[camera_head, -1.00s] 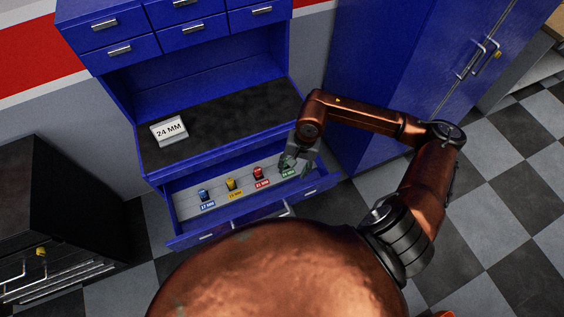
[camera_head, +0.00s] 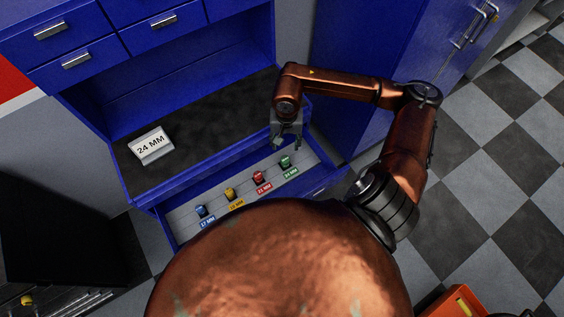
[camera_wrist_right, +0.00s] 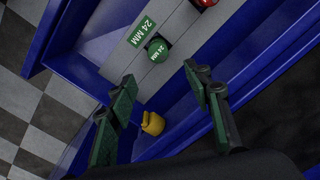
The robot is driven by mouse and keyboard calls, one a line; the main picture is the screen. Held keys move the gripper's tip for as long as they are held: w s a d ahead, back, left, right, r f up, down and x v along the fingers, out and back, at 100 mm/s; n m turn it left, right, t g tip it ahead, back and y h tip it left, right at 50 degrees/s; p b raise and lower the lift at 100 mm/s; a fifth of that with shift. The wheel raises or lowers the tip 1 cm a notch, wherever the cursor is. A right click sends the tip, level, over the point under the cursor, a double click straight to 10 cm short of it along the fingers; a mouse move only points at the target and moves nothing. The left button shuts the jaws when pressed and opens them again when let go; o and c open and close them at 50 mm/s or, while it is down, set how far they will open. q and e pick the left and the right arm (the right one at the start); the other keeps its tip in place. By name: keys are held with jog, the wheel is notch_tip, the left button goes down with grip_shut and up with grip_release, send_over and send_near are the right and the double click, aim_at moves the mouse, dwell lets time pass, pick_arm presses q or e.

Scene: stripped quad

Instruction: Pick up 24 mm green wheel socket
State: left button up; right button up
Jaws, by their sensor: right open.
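The green 24 mm socket (camera_head: 285,161) stands at the right end of a row in the open blue drawer. Its round green top marked 24 MM (camera_wrist_right: 158,48) shows in the right wrist view, beside a green 24 MM label (camera_wrist_right: 143,30). My right gripper (camera_head: 287,142) is open and empty, above the drawer's back edge and just behind the green socket. In the wrist view its two fingers (camera_wrist_right: 160,75) are apart, and the socket lies beyond their tips, untouched. My left gripper is not in view.
Red (camera_head: 258,177), yellow (camera_head: 229,193) and blue (camera_head: 201,211) sockets stand left of the green one. A loose yellow object (camera_wrist_right: 152,123) lies near the fingers in the wrist view. A 24 MM sign (camera_head: 151,146) stands on the dark worktop (camera_head: 200,128) above the drawer.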

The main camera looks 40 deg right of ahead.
jog(key=b, duration=0.3)
send_over(285, 159)
jog(key=w, duration=0.1)
jog(key=f, duration=0.4)
jog(key=shift+d+f, duration=0.1)
jog(key=shift+d, duration=0.15)
jog(key=shift+f, duration=0.25)
notch_tip(285, 159, down, 2)
jog(key=shift+f, duration=0.1)
jog(key=shift+s+a+f, duration=0.1)
jog(key=shift+s+f, duration=0.15)
jog(key=shift+f, duration=1.15)
jog(key=shift+s+a+f, duration=0.1)
jog(key=shift+s+f, duration=0.1)
jog(key=shift+f, duration=1.15)
jog(key=shift+c, duration=0.4)
grip_shut()
